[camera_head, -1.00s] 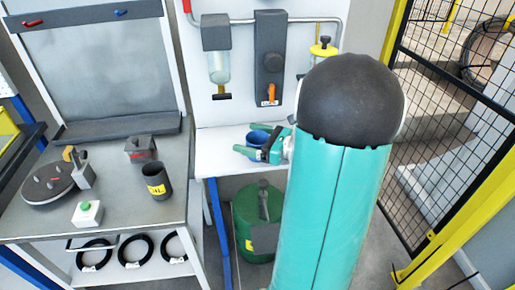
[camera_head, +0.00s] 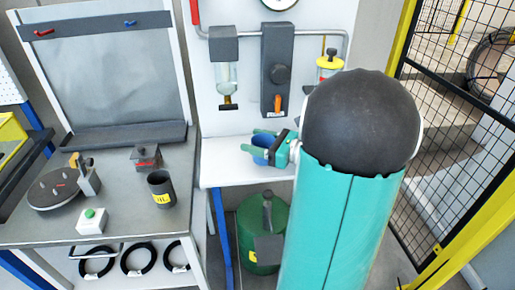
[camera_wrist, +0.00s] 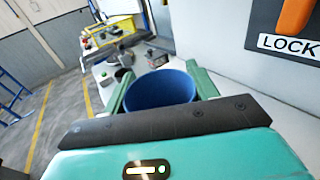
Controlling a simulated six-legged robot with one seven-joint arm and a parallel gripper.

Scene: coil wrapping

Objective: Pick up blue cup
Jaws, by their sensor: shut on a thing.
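The blue cup (camera_wrist: 160,89) sits between the two green fingers of my gripper (camera_wrist: 162,84) in the wrist view, its open top facing the camera. In the head view the blue cup (camera_head: 262,142) is partly covered by my gripper (camera_head: 264,144), which is shut on it. The cup is over or at the white shelf (camera_head: 228,163) below the wall panel. I cannot tell whether its base touches the shelf, since the base is hidden.
A wall panel right behind carries a dark valve unit with an orange lever (camera_head: 277,103) and a filter bowl (camera_head: 227,75). A grey bench at left holds a dark canister (camera_head: 161,190). A green tank (camera_head: 262,225) stands below the shelf. A mesh fence is at right.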

